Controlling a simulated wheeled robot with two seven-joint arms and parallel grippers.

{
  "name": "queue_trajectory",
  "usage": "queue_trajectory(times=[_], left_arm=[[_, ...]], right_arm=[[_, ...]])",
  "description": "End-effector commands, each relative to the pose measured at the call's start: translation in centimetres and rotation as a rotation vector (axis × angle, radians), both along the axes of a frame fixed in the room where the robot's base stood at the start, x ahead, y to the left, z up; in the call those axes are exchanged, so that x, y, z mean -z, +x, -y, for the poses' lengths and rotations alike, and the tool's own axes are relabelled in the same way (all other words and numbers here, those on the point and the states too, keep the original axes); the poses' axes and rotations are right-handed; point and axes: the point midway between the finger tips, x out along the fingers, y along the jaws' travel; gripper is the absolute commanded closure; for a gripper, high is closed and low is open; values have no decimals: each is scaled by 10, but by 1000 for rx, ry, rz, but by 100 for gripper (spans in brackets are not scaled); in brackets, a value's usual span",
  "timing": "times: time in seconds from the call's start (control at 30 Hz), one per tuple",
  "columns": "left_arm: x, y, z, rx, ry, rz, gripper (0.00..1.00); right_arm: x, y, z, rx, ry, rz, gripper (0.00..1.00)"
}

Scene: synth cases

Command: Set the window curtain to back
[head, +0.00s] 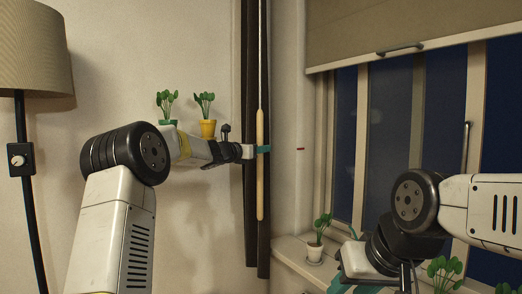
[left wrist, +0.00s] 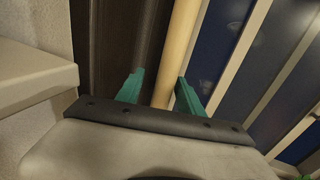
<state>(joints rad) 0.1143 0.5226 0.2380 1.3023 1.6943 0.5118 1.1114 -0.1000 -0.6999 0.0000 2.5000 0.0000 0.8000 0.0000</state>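The window curtain (head: 250,60) is a dark, narrow, bunched strip hanging at the left of the window. A pale wooden wand (head: 260,190) hangs in front of it on a thin cord. My left gripper (head: 263,149) is at the wand's middle. In the left wrist view, the teal fingers of my left gripper (left wrist: 160,88) stand apart on either side of the wand (left wrist: 176,45), with a gap at the left finger. The dark curtain (left wrist: 130,40) is behind. My right gripper (head: 345,283) is low by the sill, its fingers partly hidden by my arm.
A beige blind (head: 400,25) with a dark handle covers the window's top. A white-potted plant (head: 315,250) stands on the sill (head: 290,247); more plants are at lower right. Two potted plants (head: 207,128) are behind my left arm. A lamp (head: 35,50) stands at far left.

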Motion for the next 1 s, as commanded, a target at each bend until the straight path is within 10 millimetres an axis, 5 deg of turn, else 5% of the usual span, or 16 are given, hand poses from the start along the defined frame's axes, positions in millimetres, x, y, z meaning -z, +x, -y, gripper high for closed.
queue_trajectory(times=[0.27, 0.7, 1.0], left_arm=[[0, -9, -7, 0, 1, -1, 56], [0, -60, -44, 0, -1, -1, 56], [1, -63, -46, 0, 0, -1, 56]], right_arm=[[0, 0, 0, 0, 0, 0, 64], [0, 0, 0, 0, 0, 0, 64], [0, 0, 0, 0, 0, 0, 64]])
